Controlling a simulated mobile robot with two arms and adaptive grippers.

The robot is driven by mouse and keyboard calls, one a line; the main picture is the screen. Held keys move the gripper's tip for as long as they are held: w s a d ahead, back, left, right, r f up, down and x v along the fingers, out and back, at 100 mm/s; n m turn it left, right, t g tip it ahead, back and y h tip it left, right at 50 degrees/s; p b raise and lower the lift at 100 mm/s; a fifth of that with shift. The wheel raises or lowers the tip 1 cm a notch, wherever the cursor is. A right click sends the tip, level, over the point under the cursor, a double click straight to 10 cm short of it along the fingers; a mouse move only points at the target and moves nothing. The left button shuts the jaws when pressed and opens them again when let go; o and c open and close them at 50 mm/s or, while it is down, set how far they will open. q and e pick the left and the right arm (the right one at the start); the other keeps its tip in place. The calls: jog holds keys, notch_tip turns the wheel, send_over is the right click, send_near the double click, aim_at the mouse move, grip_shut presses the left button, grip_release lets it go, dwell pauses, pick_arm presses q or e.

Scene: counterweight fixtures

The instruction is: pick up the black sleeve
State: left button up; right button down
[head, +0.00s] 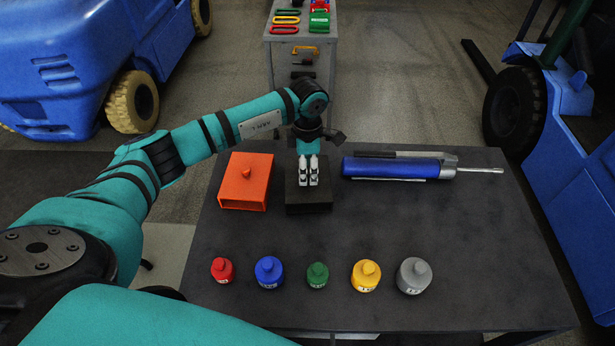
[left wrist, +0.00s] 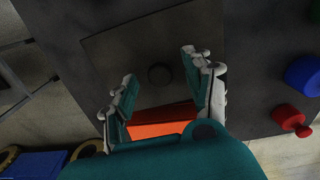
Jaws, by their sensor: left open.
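The black sleeve (head: 308,204) is a dark box on the grey table (head: 440,240), right of an orange box (head: 243,187). In the head view my left gripper (head: 308,182) points down over it, and its pale fingers hide part of its top. In the left wrist view the sleeve (left wrist: 120,52) shows as a dark panel with a round black knob (left wrist: 160,75). The left gripper (left wrist: 158,68) is open there, with the knob between its fingers. I cannot tell whether the fingers touch the sleeve. My right gripper is not in view.
A blue and silver tool (head: 392,167) lies right of the sleeve. Red (head: 222,270), blue (head: 269,271), green (head: 317,275), yellow (head: 366,276) and grey (head: 413,275) weights stand along the near side. The table's right part is clear.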

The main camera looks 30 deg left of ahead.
pick_arm(q)
jog(key=shift+f, duration=0.3)
jog(key=shift+r, duration=0.1)
grip_shut()
